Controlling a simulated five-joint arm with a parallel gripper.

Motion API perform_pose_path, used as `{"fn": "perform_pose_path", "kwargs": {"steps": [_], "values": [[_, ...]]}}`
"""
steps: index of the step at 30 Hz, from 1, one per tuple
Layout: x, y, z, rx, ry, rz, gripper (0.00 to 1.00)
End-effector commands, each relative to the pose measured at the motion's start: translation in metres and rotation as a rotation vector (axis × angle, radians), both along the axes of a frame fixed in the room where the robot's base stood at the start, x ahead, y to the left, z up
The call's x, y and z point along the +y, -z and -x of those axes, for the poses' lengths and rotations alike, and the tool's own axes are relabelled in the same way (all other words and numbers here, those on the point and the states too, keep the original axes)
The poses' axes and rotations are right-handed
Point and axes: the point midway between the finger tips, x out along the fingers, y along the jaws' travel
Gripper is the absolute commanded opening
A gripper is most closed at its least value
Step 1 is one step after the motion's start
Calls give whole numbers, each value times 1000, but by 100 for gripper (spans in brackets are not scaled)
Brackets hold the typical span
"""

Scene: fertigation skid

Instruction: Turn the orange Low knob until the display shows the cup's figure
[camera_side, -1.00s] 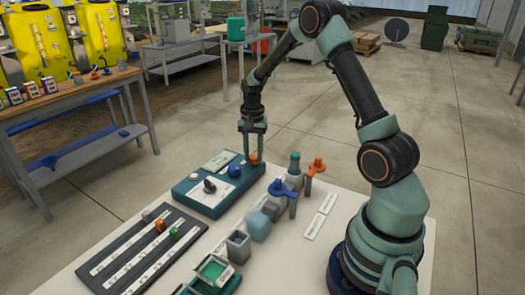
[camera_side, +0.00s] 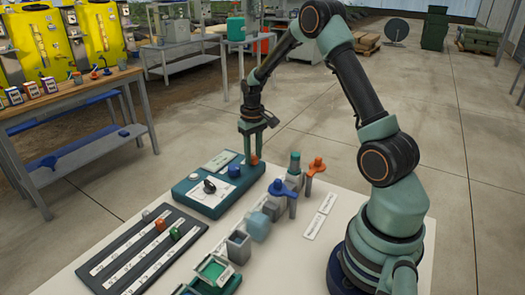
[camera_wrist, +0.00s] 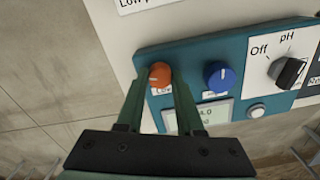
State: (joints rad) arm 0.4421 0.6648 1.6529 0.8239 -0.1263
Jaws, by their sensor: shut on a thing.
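The orange Low knob (camera_wrist: 160,75) sits at the end of the teal control box (camera_wrist: 147,55), beside a blue knob (camera_wrist: 220,75). My gripper (camera_wrist: 162,88) is shut on the orange knob, with one finger on each side of it. In the side view my gripper (camera_side: 252,156) points down over the orange knob (camera_side: 254,160). The display (camera_wrist: 206,114) is partly hidden by a finger; its visible digits look like 4.0. Several small cups, including a pale blue one (camera_side: 258,229), stand in a row; I cannot read any figure on them.
A black selector (camera_wrist: 288,72) on a white plate marked Off and pH and a pale button (camera_wrist: 257,111) are on the box. A slider board (camera_side: 140,250) lies in front. Blue (camera_side: 285,190) and orange (camera_side: 316,166) handled posts stand right of the box.

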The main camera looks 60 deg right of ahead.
Motion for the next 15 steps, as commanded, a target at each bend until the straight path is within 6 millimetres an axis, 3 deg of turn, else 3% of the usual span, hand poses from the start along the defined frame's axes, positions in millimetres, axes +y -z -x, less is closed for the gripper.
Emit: {"fn": "perform_pose_path", "kwargs": {"steps": [15], "values": [[0, -2, 0, 1, -141, 0, 0]]}}
